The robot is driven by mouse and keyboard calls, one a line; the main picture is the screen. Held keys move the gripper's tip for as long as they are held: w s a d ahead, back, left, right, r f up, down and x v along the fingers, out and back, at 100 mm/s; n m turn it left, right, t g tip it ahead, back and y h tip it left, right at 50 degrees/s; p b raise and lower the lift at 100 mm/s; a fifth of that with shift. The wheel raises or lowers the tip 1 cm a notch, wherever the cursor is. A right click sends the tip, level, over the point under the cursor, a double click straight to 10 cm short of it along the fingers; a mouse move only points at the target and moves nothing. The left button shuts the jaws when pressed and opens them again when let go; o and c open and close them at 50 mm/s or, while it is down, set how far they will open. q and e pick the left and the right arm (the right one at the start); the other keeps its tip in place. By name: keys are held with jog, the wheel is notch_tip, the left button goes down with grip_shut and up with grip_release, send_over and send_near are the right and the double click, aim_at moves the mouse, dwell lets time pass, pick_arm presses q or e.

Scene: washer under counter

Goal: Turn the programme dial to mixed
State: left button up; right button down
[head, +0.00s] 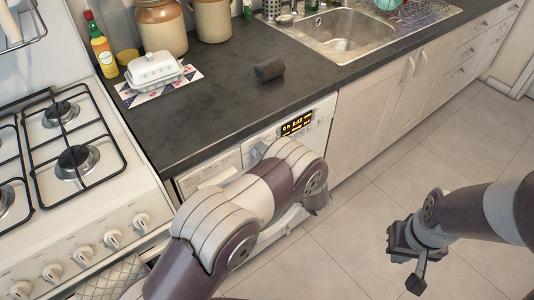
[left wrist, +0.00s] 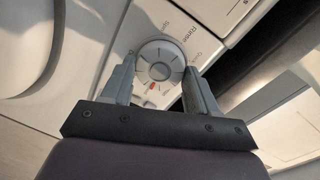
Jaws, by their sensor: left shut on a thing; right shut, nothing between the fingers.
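The programme dial (left wrist: 161,60), round and pale grey, sits on the white washer panel in the left wrist view. My left gripper (left wrist: 160,72) has one finger on each side of the dial and is shut on it. Small words are printed around the dial; one seems to read "rinse". A small red mark shows at the dial's lower edge, between the fingers. The washer (head: 210,173) stands under the counter. My right gripper (head: 409,262) is shut and empty above the floor at right.
The washer's lit display (head: 296,123) shows yellow characters, too small to read surely. The dark counter (head: 220,100) runs above the washer, with a dark rolled cloth (head: 269,69) on it. A gas hob (head: 70,150) stands at left. Floor tiles (head: 370,215) are clear at right.

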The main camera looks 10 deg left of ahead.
dwell(0.3)
pick_arm(q)
jog(key=o, duration=1)
jog(key=shift+o, duration=0.2)
jog(key=v, duration=1.2)
jog(key=shift+s+d, duration=0.2)
jog(key=shift+d, duration=0.1)
